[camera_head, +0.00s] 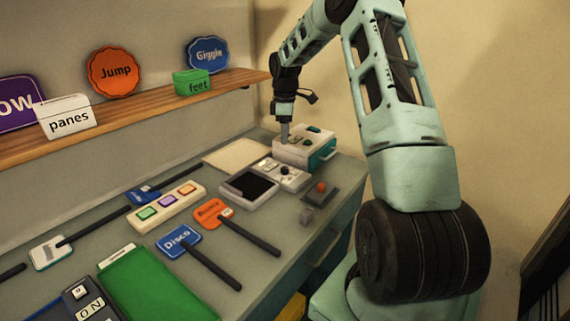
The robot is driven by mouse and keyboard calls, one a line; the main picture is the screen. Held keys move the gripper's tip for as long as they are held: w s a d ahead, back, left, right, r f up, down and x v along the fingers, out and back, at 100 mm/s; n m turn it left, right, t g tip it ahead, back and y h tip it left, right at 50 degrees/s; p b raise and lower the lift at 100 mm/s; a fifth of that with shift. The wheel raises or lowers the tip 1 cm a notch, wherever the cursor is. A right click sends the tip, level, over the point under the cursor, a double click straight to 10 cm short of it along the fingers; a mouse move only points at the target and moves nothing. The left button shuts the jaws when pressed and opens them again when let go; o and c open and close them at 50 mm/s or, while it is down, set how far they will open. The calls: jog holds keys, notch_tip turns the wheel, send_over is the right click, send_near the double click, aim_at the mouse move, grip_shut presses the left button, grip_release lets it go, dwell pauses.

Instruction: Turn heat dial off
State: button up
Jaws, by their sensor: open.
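My gripper (285,133) points straight down at the left side of a white box with a teal front (307,150) at the back right of the counter. Its fingers look like one narrow grey shape from here, and I see nothing held in them. The tips are at or just above the box top; contact cannot be told. A dark knob (313,129) sits on the box's back edge, with small light parts near the fingers. In front is a pale device with a black panel (249,186) and small knobs. No heat label is readable, so I cannot tell which control is the heat dial.
A small grey box with a red button (320,187) sits near the counter's right edge. A colored-button strip (167,207), paddle signs including Disco (179,240), and a green board (152,288) cover the left and front. A wooden shelf (130,112) with signs runs along the wall.

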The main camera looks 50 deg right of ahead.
aim_at(285, 168)
notch_tip(285, 168, down, 12)
jog(key=shift+a+f+p, duration=0.1)
jog(key=shift+f+p, duration=0.1)
jog(key=shift+p, duration=0.85)
jog(key=c, duration=1)
